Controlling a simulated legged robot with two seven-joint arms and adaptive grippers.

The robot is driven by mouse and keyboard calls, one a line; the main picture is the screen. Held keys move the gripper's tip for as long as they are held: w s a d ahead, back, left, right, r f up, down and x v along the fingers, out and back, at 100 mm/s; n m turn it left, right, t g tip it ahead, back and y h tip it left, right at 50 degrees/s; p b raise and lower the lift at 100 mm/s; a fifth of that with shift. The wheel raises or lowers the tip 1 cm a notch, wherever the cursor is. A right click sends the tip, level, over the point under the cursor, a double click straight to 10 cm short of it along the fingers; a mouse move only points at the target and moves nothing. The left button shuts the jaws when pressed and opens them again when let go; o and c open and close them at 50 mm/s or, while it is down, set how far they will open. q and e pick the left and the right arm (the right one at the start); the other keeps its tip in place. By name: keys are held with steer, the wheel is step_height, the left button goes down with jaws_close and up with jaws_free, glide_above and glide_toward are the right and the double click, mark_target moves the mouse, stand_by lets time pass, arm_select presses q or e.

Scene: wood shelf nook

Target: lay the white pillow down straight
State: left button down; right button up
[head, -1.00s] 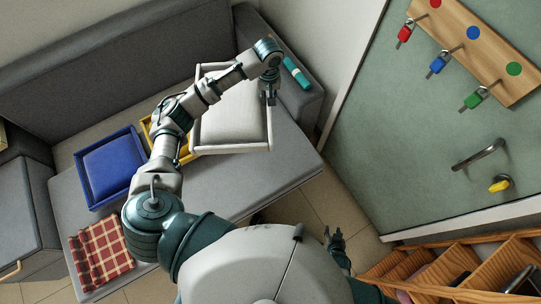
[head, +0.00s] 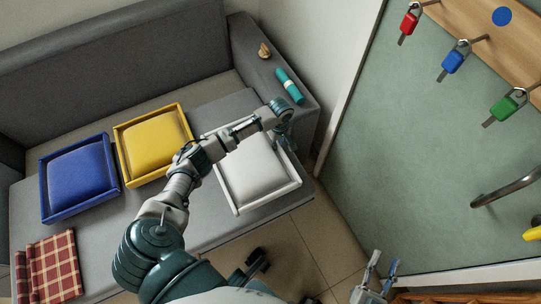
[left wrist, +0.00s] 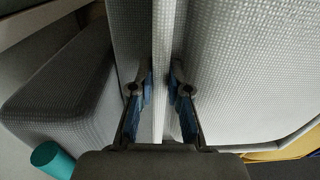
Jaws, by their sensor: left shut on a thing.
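The white pillow (head: 256,178) has a raised pale border and is at the right end of the sofa seat, face up, right of the yellow pillow. It looks about flat and turned roughly like its neighbours; my arm crosses its upper left corner. My left gripper (head: 283,128) is at its far right edge. In the left wrist view my left gripper (left wrist: 161,88) has one finger on each side of the white border strip and is shut on it, with the white pillow's woven face (left wrist: 245,65) at right. My right gripper (head: 380,268) is empty, fingers apart, over the floor.
The yellow pillow (head: 154,145) and blue pillow (head: 78,182) lie on the grey sofa (head: 215,228). A checked cloth (head: 52,268) is at front left. A teal cylinder (head: 289,86) and a small wooden object (head: 264,50) are on the armrest. A green door (head: 430,130) stands right.

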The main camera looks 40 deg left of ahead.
arm_select(q)
steer(key=f, duration=0.3)
steer(key=shift+a+b, duration=0.25)
steer(key=shift+b, duration=0.15)
step_height(320, 180, down, 3)
steer(key=shift+f+b, duration=0.1)
steer(key=shift+b, duration=0.7)
steer(key=shift+d+f, duration=0.1)
steer(key=shift+f, duration=0.2)
steer(key=shift+r, duration=0.15)
arm_select(e)
steer(key=s+r+m+t, duration=0.1)
steer(key=s+r+t, duration=0.3)
steer(key=r+t, duration=0.1)
steer(key=shift+d+r+t, duration=0.2)
steer(key=shift+d+t, duration=0.1)
steer(key=shift+t, duration=0.2)
steer(key=shift+s, duration=0.1)
arm_select(q)
steer(key=c, duration=1.1)
jaws_free()
steer(key=shift+c, duration=0.2)
arm_select(e)
steer(key=shift+w+a+f, duration=0.1)
steer(key=shift+w, duration=0.1)
